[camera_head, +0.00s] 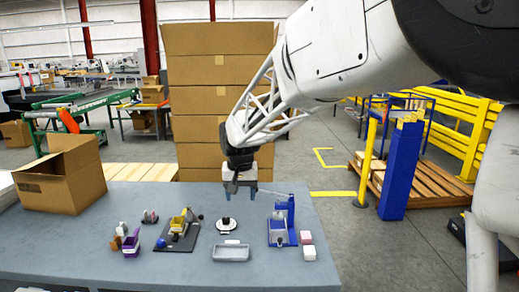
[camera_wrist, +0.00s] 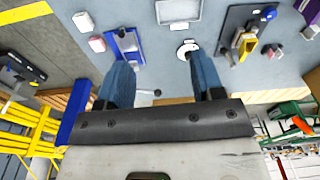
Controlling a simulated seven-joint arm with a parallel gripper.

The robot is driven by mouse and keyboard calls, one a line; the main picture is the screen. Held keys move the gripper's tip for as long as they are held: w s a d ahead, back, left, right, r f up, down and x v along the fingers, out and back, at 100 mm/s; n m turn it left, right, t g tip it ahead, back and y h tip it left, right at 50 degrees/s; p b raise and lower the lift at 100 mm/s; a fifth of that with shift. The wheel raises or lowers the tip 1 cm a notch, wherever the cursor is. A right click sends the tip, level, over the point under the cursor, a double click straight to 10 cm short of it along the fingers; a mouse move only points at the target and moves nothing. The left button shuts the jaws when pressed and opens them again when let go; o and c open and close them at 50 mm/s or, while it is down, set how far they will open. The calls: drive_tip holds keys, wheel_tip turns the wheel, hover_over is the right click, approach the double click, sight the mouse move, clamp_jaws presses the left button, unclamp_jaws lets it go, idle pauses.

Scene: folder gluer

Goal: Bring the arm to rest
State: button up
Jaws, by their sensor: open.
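My white arm reaches in from the upper right in the head view. My gripper (camera_head: 240,193) hangs over the back part of the grey table (camera_head: 70,245), pointing down. In the wrist view, my gripper (camera_wrist: 164,80) shows two blue fingers spread apart with nothing between them. A round white disc with a dark knob (camera_head: 226,223) stands on the table just below and left of the fingers in the head view. A blue stand with a lever (camera_head: 283,222) stands to the right of my gripper. I see no contact between the fingers and either thing.
A grey tray (camera_head: 231,253), a dark plate with a yellow device (camera_head: 179,232), a purple holder (camera_head: 131,245) and pink and white blocks (camera_head: 309,253) are on the table. An open cardboard box (camera_head: 60,178) stands at the left. Stacked cartons (camera_head: 220,75) rise behind the table.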

drive_tip(key=s+d+r, duration=0.4)
drive_tip(key=s+d, duration=1.1)
drive_tip(key=s, duration=0.2)
drive_tip(key=s+d+f, duration=0.1)
drive_tip(key=s+d, duration=0.2)
drive_tip(key=s, duration=0.3)
drive_tip(key=s+d+f+t, duration=0.1)
drive_tip(key=s+d+f, duration=0.1)
drive_tip(key=s, duration=0.5)
drive_tip(key=s+d+f+m, duration=0.1)
drive_tip(key=s+d, duration=0.3)
drive_tip(key=s, duration=0.3)
drive_tip(key=shift+s+f, duration=0.15)
drive_tip(key=shift+f, duration=0.1)
drive_tip(key=shift+r, duration=0.1)
drive_tip(key=shift+c, duration=1.1)
